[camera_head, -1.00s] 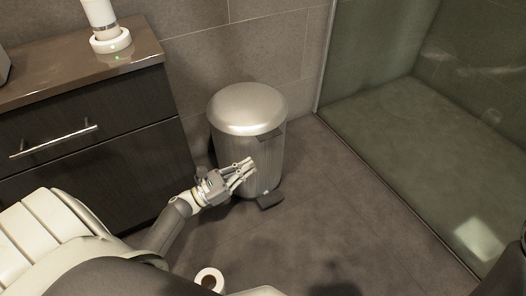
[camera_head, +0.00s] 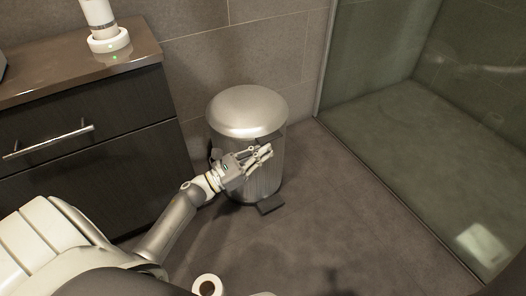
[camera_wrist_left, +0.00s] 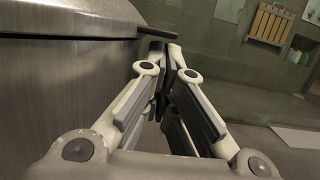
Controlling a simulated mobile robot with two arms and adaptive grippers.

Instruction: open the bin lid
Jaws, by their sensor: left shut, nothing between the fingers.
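The bin (camera_head: 262,186) is a brushed metal cylinder standing on the floor between the cabinet and the glass panel. Its domed lid (camera_head: 246,108) is down. My left gripper (camera_head: 268,151) is shut and empty in front of the bin's upper body, just below the lid rim. In the left wrist view, the bin wall (camera_wrist_left: 60,85) and lid edge (camera_wrist_left: 70,18) fill the left side. A dark tab (camera_wrist_left: 157,32) sticks out from the rim, close above my fingertips (camera_wrist_left: 172,52). I cannot tell if they touch it. My right gripper is not in view.
A dark pedal (camera_head: 271,204) juts from the bin's base. The dark cabinet (camera_head: 100,175) stands close on the left, with a metal handle (camera_head: 48,140). A glass panel (camera_head: 385,185) bounds the right.

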